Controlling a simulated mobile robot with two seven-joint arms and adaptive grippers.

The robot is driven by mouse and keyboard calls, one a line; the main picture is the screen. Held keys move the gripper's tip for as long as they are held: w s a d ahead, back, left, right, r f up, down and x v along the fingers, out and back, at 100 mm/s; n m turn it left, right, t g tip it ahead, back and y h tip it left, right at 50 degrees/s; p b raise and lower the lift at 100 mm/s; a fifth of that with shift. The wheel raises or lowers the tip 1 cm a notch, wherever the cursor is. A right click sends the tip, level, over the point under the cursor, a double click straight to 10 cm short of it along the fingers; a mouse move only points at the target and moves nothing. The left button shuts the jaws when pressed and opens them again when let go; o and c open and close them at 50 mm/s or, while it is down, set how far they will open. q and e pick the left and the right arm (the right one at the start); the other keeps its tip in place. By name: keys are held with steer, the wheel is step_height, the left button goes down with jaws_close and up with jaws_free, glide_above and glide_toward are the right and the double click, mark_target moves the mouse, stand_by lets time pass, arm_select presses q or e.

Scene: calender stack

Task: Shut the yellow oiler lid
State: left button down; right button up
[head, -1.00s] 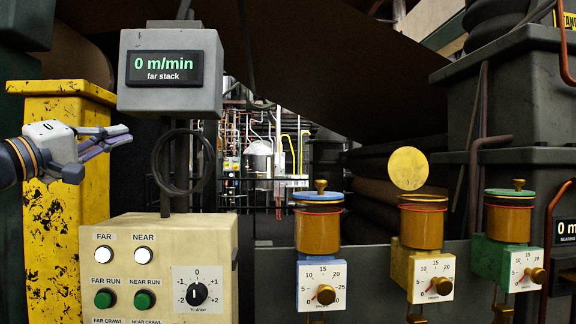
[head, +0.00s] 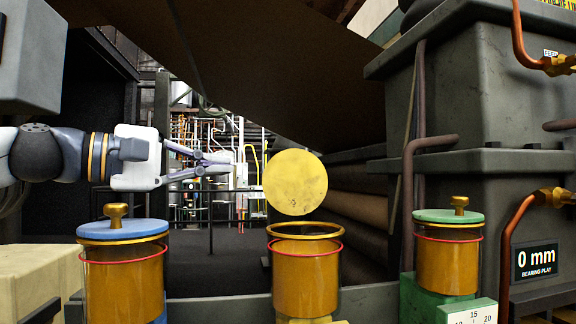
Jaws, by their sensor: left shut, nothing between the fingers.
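The yellow oiler (head: 305,285) is a clear cup of amber oil with a brass rim, in the middle of the head view. Its round yellow lid (head: 295,184) stands upright above the rim, so the oiler is open. My left gripper (head: 232,163) is shut and empty, to the left of the lid with a gap between them. Its fingers point right toward the lid. My right gripper is not in view.
The blue oiler (head: 123,270) and the green oiler (head: 448,257) stand either side with lids down and brass knobs on top. Copper pipes (head: 522,225) and dark housings fill the right. A grey box (head: 32,55) hangs at upper left.

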mark_target(269, 167)
arm_select(q)
steer(key=w+r+x, duration=0.1)
steer(key=x, duration=0.9)
steer(key=s, duration=0.4)
steer(key=shift+s+d+f+p, duration=0.1)
steer(key=shift+s+f+p, duration=0.15)
steer(key=shift+f+p, duration=0.15)
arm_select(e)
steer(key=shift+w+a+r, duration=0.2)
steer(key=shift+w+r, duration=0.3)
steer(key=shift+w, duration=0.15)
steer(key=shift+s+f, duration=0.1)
